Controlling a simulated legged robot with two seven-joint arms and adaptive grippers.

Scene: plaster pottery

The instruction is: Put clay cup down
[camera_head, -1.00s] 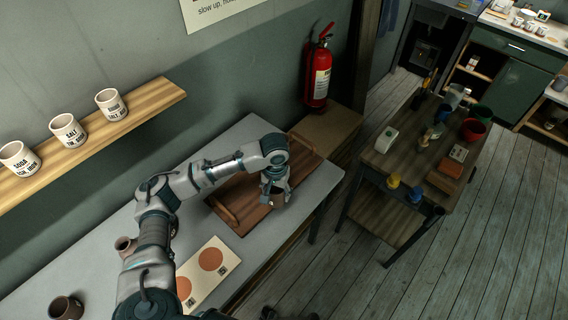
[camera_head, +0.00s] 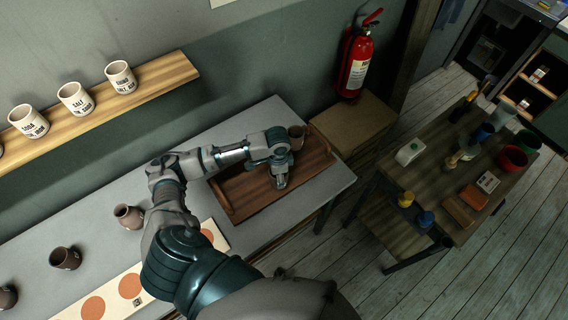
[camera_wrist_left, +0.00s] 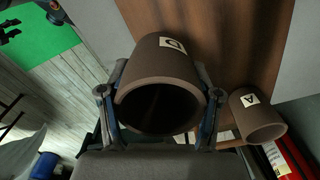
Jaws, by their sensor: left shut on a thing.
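My left gripper (camera_head: 281,183) is over the wooden tray (camera_head: 236,201) on the grey table. In the left wrist view, its fingers (camera_wrist_left: 160,100) are shut around a brown clay cup (camera_wrist_left: 160,75) with a small white letter label. The cup lies between both fingers, its round opening facing the camera. In the head view the gripper mostly hides this cup. I cannot tell whether it touches the tray. A second clay cup (camera_head: 296,137) stands at the tray's far end; it also shows in the wrist view (camera_wrist_left: 257,117), labelled A, apart from the held cup. My right gripper is not in view.
More clay cups (camera_head: 65,257) stand on the left of the table (camera_head: 95,217), near a card with orange circles (camera_head: 93,308). A shelf (camera_head: 165,75) with white labelled cups is on the wall. A cluttered side table (camera_head: 440,200) stands at right.

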